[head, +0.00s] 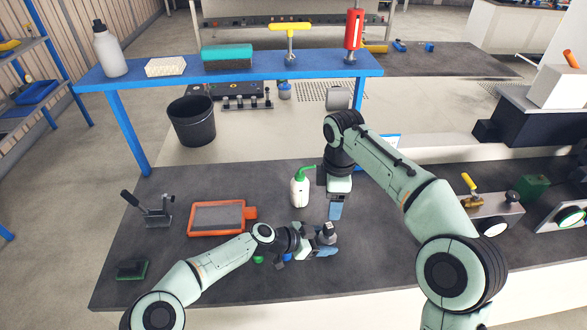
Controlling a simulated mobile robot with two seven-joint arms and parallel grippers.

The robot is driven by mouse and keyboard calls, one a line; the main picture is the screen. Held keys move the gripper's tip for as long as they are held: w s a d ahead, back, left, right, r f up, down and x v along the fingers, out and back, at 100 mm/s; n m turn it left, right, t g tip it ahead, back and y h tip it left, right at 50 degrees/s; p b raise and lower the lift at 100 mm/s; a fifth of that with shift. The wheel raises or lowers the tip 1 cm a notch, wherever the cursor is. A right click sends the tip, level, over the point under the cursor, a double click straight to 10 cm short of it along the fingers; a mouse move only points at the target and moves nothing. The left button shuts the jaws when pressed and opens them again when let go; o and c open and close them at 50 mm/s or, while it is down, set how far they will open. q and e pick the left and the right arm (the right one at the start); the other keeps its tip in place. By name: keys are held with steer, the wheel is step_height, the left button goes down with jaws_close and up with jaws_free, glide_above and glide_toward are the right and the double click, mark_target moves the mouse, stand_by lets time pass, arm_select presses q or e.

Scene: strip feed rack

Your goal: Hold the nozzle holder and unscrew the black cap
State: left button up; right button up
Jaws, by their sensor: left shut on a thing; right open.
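My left gripper (326,247) is low over the dark bench top (380,235). It is shut on a small grey part (328,234), which looks like the nozzle holder. The part stands up between the blue fingers, and its lower end is hidden by them. Its top looks dark, but it is too small to tell the black cap apart. My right gripper (335,211) points down just behind and above the held part. It is open and empty, apart from the part, with its blue fingers seen nearly edge-on.
A white bottle with a green spout (300,192) stands just left of my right gripper. An orange-framed tray (193,230), a toggle clamp (158,213) and a green-edged block (132,270) lie at left. Small blue and green pieces (287,257) lie beside my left wrist. A blue shelf (180,78) crosses behind.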

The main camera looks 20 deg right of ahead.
arm_select(q)
steer(key=shift+s+a+f, duration=0.1)
steer(key=shift+f, duration=0.2)
steer(key=o, duration=1.4)
steer(key=shift+r, duration=0.1)
steer(key=c, duration=0.5)
steer(key=shift+r, duration=0.1)
arm_select(e)
steer(key=shift+f, duration=0.1)
arm_select(q)
steer(key=shift+b+v, duration=0.6)
steer(key=shift+v, duration=0.25)
arm_select(e)
steer(key=shift+f, duration=0.7)
arm_select(q)
steer(key=b+v, duration=0.2)
steer(key=v, duration=0.2)
steer(key=shift+a, duration=0.1)
arm_select(e)
steer(key=shift+s+f, duration=0.2)
steer(key=shift+f, duration=0.85)
arm_select(q)
steer(key=shift+b+v, duration=0.3)
steer(key=shift+v, duration=0.7)
arm_select(e)
steer(key=shift+f, duration=0.35)
arm_select(q)
steer(key=shift+r, duration=0.1)
